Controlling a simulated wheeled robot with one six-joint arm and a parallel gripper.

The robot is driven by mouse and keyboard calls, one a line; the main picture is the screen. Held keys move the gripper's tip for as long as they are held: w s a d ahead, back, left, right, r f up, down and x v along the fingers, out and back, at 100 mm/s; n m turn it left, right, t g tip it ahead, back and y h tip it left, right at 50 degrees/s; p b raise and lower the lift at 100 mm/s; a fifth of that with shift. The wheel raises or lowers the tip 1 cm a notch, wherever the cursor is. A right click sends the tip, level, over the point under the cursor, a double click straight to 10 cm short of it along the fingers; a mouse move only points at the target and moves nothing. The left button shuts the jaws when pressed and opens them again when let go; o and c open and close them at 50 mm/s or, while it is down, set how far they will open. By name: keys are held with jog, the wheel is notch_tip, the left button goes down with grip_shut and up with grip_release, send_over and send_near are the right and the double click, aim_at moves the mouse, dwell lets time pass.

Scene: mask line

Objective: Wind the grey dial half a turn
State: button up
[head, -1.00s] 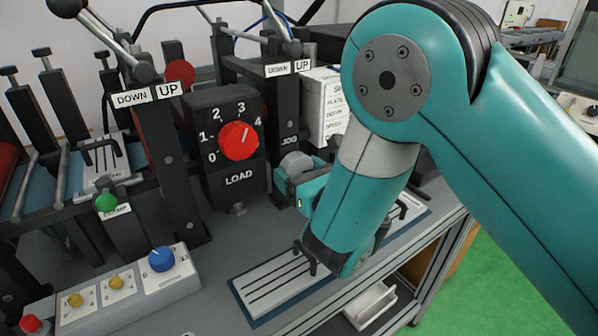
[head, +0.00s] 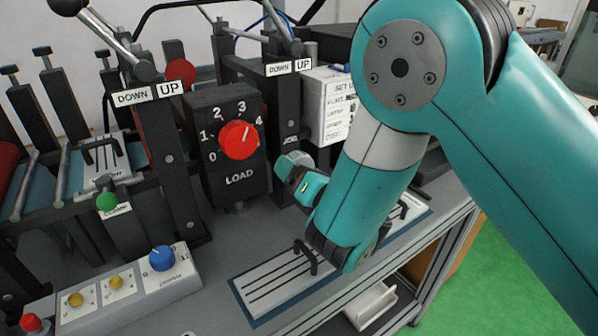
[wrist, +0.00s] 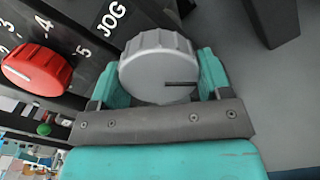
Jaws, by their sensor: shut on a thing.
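The grey dial (wrist: 158,55) is a ribbed round knob on the dark panel by the JOG label. In the wrist view its dark pointer mark points right in the picture. My gripper (wrist: 160,76) has one teal finger on each side of the dial and is shut on it. In the head view my gripper (head: 297,168) is at the JOG panel, right of the red knob, and a finger hides most of the dial.
The red LOAD knob (head: 238,140) with its number scale is close on the left. A blue knob (head: 162,258) sits on a white control box at the front left. A slotted plate (head: 275,283) lies on the bench below my arm.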

jog(key=m, duration=0.4)
jog(key=shift+m, duration=2.2)
jog(key=shift+s, duration=0.1)
jog(key=o, duration=0.9)
